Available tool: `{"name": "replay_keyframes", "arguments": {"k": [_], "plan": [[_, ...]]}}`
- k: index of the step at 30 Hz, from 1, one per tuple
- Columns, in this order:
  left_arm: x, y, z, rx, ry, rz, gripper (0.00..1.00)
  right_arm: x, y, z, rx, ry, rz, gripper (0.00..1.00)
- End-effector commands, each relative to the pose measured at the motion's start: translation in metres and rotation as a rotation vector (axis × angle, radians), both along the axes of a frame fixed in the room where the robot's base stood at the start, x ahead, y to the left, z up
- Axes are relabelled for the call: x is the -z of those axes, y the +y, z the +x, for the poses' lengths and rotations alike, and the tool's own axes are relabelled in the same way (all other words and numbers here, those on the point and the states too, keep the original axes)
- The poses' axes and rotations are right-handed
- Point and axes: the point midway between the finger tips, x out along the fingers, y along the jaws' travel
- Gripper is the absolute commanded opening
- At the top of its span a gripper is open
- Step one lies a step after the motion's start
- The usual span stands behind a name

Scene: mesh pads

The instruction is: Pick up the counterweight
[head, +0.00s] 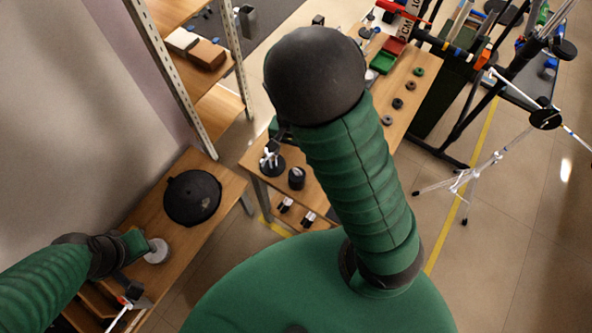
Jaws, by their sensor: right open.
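The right arm rises through the middle of the view, and its dark elbow hides part of the workbench. My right gripper (269,157) shows small at the near-left end of the bench, its pale fingers open above a round black piece (273,167). A dark, short cylinder (297,178) stands just right of it, apart from the fingers. I cannot tell which of these is the counterweight. My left gripper (128,298) is low at the left, by the wooden side table, partly hidden; its jaw state is unclear.
The side table (212,222) holds a large black round object (192,197) and a grey disc (156,251) beside my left arm. The workbench (408,82) carries several rings and trays. A shelf (218,98) stands at the left. A tripod stand (468,178) occupies the right floor.

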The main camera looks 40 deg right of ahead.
Motion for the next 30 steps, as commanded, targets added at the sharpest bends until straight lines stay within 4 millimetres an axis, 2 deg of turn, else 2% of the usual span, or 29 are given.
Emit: {"name": "replay_keyframes", "arguments": {"k": [1, 3, 10, 17, 24, 30], "plan": [[0.007, 0.0, -0.001, 0.0, 0.001, 0.0, 0.36, 0.016, -0.001, -0.001, 0.004, 0.005, -0.001, 0.75], [0.013, 0.0, -0.001, 0.0, 0.002, 0.0, 0.36, 0.036, -0.001, -0.001, 0.003, 0.007, -0.001, 0.75], [0.024, 0.0, -0.001, 0.001, 0.001, 0.0, 0.36, 0.095, 0.0, 0.001, -0.001, 0.009, -0.001, 0.75], [0.027, 0.0, 0.0, 0.0, 0.001, 0.0, 0.36, 0.12, -0.001, -0.002, -0.002, 0.005, 0.0, 0.75], [0.032, 0.0, 0.0, 0.0, 0.001, 0.0, 0.36, 0.16, -0.003, -0.007, -0.003, 0.006, -0.001, 0.75], [0.031, 0.0, 0.0, 0.0, 0.001, 0.0, 0.36, 0.163, -0.003, -0.006, -0.005, 0.002, 0.0, 0.75]]}}
